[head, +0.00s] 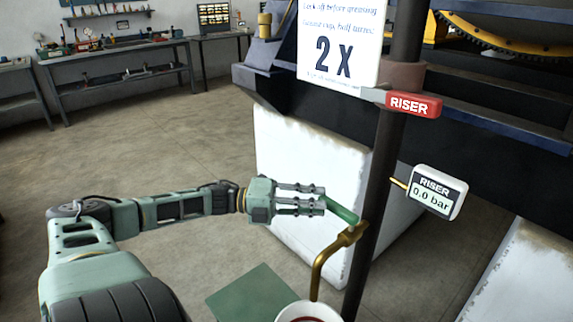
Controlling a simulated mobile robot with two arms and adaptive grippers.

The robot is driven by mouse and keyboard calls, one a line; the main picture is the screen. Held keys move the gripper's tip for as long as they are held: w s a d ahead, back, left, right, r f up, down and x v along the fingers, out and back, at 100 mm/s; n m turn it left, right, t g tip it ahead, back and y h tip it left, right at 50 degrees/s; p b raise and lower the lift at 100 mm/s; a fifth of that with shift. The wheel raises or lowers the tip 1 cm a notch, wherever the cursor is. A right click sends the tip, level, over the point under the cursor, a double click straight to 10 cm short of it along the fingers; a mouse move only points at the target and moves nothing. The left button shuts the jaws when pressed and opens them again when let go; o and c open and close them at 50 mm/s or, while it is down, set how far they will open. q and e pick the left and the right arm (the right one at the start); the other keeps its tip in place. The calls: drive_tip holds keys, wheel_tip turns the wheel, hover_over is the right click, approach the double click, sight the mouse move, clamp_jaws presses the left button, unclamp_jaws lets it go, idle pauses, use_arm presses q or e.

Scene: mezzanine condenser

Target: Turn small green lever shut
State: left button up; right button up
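The small green lever (342,211) sits on a brass tap (346,238) on the dark vertical pipe. It slants up and to the left from the tap. My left gripper (322,198) comes in from the left, with its fingertips at the lever's free upper end. Its fingers look parted, with a gap between them. I cannot tell whether they touch the lever. My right gripper is not in view.
A red RISER handle (413,105) and a gauge reading 0.0 bar (437,192) are on the pipe (378,190). A white sign (341,45) hangs above. A bucket (308,312) stands below the brass spout. Workbenches line the back wall.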

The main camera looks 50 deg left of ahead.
use_arm(q)
drive_tip(key=v, duration=0.7)
drive_tip(key=shift+s+a, duration=0.15)
drive_tip(key=shift+a, duration=0.1)
